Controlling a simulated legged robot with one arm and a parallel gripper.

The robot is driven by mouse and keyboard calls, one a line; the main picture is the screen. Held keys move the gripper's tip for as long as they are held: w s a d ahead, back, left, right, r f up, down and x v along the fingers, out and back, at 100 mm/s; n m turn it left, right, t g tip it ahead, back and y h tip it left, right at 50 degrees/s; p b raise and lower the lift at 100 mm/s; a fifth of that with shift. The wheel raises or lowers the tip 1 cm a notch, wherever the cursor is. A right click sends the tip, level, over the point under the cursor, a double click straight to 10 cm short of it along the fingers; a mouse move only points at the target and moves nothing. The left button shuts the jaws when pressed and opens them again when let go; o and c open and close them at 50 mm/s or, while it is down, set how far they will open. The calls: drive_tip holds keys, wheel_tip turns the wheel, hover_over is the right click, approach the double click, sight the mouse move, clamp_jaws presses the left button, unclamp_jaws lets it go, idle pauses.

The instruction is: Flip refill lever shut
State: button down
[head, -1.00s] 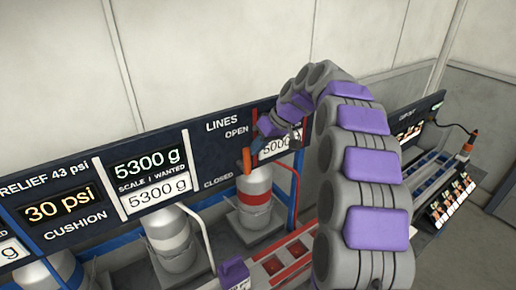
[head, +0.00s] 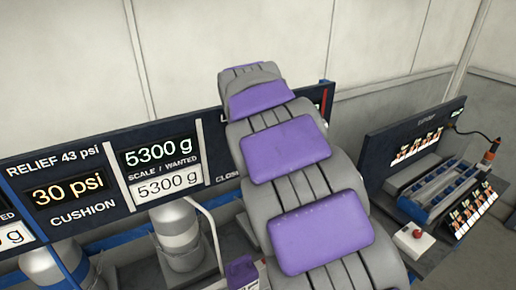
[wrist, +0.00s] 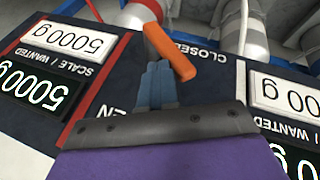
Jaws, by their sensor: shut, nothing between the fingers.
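The refill lever is an orange bar (wrist: 170,52) in the wrist view, where the panel shows upside down. It lies slantwise next to the word CLOSED, and the end of the word OPEN shows nearer my gripper. My gripper (wrist: 159,68) is shut and empty, its blue-grey fingertips right beside the lever's middle. I cannot tell whether they touch it. In the head view my arm hides the lever and my gripper.
The dark panel (head: 20,192) carries a 5300 g readout (head: 158,154) and a 30 psi readout (head: 69,189). Grey canisters (head: 177,236) stand below it. A bench with a red button (head: 416,233) is at the right.

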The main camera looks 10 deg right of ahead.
drive_tip(key=shift+s+a+f+t+h+b, duration=0.3)
drive_tip(key=shift+a+f+t+h, duration=0.2)
drive_tip(key=shift+a+h, duration=0.25)
drive_tip(key=a+f+h, duration=0.1)
drive_tip(key=a+n+t+h+b, duration=0.1)
drive_tip(key=h, duration=0.1)
drive_tip(key=shift+s+f+t, duration=0.3)
drive_tip(key=shift+s+f, duration=0.05)
drive_tip(key=shift+d, duration=0.1)
drive_tip(key=shift+w+d+f, duration=0.25)
drive_tip(key=shift+d+f, duration=0.1)
drive_tip(key=shift+d, duration=0.4)
